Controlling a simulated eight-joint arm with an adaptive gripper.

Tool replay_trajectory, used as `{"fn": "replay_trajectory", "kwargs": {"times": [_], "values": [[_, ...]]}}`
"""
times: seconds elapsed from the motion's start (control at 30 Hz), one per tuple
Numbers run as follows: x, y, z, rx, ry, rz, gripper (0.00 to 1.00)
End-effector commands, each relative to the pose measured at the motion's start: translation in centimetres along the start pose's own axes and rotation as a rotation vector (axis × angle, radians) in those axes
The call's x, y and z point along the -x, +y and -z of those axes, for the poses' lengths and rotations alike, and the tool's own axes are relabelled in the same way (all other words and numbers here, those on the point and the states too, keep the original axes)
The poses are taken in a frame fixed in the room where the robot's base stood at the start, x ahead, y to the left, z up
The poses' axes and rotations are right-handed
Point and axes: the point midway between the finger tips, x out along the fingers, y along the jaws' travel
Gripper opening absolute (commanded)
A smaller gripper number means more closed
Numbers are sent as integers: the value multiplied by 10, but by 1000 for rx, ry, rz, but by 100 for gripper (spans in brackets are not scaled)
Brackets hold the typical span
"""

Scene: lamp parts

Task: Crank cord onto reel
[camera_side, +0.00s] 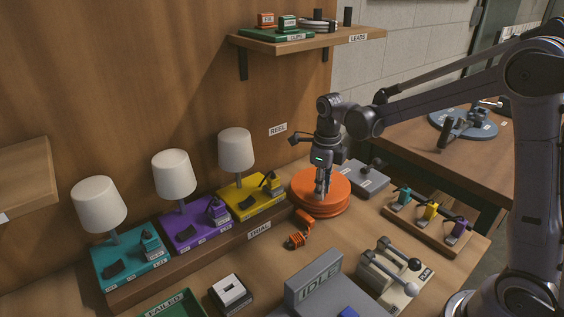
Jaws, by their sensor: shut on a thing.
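The orange reel (334,205) lies flat on the wooden bench, below the REEL label on the back panel. An orange coiled cord piece (301,230) lies on the bench in front and to the left of the reel. Whether cord runs between it and the reel is too small to tell.
A grey block (366,181) with a dark knob stands behind right of the reel. Three lamps on teal (135,270), purple and yellow bases line the left. A rack of coloured clips (432,222), a lever box (386,284) and an IDLE block (313,288) stand right and front.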

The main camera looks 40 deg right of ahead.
Motion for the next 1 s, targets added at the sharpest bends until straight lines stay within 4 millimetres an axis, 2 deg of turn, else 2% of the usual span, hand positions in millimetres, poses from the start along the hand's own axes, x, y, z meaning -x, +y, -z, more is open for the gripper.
{"fn": "replay_trajectory", "kwargs": {"times": [0.07, 0.1, 0.17, 0.57, 0.77, 1.0], "values": [[-1, 2, -1, 1, -2, -4, 0], [-1, 2, -1, 2, -3, -4, 30], [0, 1, -1, 2, -3, -3, 45], [5, 0, -1, 2, -2, -1, 45], [31, 0, 0, 2, -2, -1, 45], [75, 1, -1, 2, -2, -2, 45]]}}
